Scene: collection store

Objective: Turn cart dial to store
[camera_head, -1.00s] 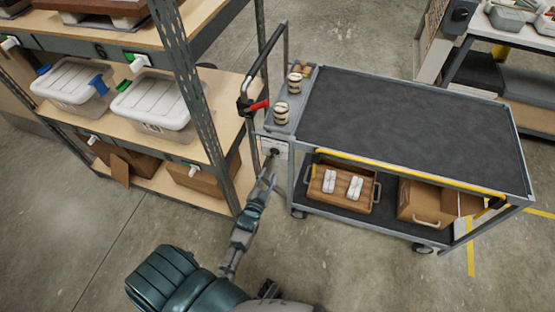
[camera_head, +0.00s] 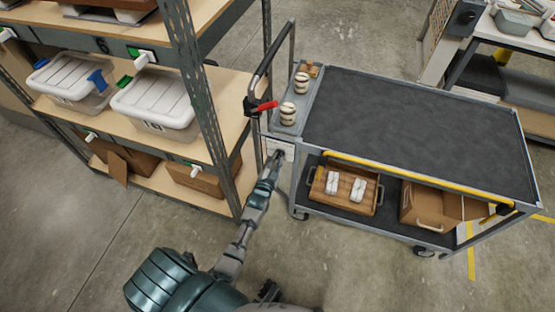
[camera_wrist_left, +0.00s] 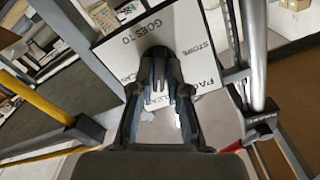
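The cart dial is a dark knob (camera_wrist_left: 160,64) on a white label plate (camera_wrist_left: 120,50) at the handle end of the grey cart (camera_head: 410,184). The plate reads "GOES TO", "STORE" and a word beginning "PAC"; other lettering is partly covered. My left gripper (camera_head: 274,162) is at the dial, and hides most of it in the head view. In the left wrist view, the gripper's two fingers (camera_wrist_left: 160,92) lie on either side of the knob, with a gap between them nearer the palm. Whether they press on it is unclear.
The cart's push handle with a red lever (camera_head: 264,107) rises just above the plate. A shelf rack upright (camera_head: 207,110) stands close on the left. Striped jars (camera_head: 288,113) and a wooden tray (camera_head: 343,203) are on the cart. Open floor lies in front.

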